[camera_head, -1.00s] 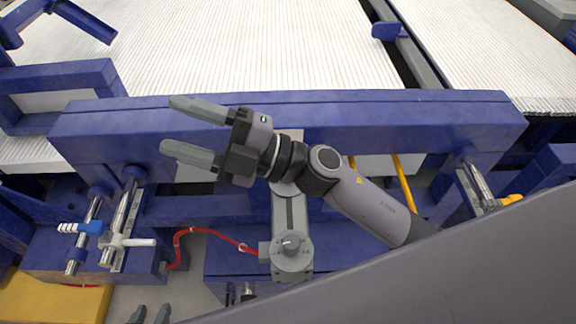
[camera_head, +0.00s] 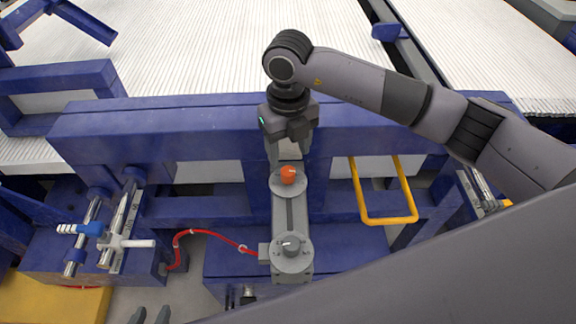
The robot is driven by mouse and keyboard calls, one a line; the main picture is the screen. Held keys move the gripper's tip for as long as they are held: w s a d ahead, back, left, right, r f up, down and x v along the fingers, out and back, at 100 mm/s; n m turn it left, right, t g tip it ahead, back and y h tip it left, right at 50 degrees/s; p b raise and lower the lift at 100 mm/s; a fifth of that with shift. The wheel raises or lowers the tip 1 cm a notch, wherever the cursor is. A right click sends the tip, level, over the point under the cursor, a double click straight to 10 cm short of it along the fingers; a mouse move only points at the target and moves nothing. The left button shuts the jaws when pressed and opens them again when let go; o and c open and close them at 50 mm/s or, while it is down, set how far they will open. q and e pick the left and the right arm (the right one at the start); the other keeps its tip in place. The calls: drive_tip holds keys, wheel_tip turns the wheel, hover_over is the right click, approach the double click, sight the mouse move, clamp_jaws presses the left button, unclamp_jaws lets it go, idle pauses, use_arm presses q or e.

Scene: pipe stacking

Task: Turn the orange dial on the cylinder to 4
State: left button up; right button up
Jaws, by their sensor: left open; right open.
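The orange dial (camera_head: 288,175) sits on a round grey disc at the far end of the grey cylinder unit (camera_head: 290,215). A grey knob (camera_head: 291,244) on a marked round plate is at its near end. The number the orange dial points to is too small to read. My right gripper (camera_head: 288,158) is open and points down just behind the orange dial, its fingers partly in front of the blue beam. I cannot tell whether the fingers touch the dial. My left gripper (camera_head: 150,316) is open, with only its fingertips showing at the bottom edge.
A blue beam (camera_head: 400,125) runs across behind the cylinder. A yellow handle (camera_head: 385,219) stands to the right. A red hose (camera_head: 215,233) joins the unit from the left. White and blue valve handles (camera_head: 135,243) are at the left. White pipes (camera_head: 220,50) lie behind.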

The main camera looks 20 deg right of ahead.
sight(288, 170)
wheel_tip(288, 170, down, 6)
drive_tip(key=shift+a+f+p, duration=0.1)
drive_tip(key=shift+f+p, duration=0.05)
drive_tip(key=shift+p, duration=0.15)
drive_tip(key=shift+c, duration=0.3)
drive_tip(key=c, duration=1)
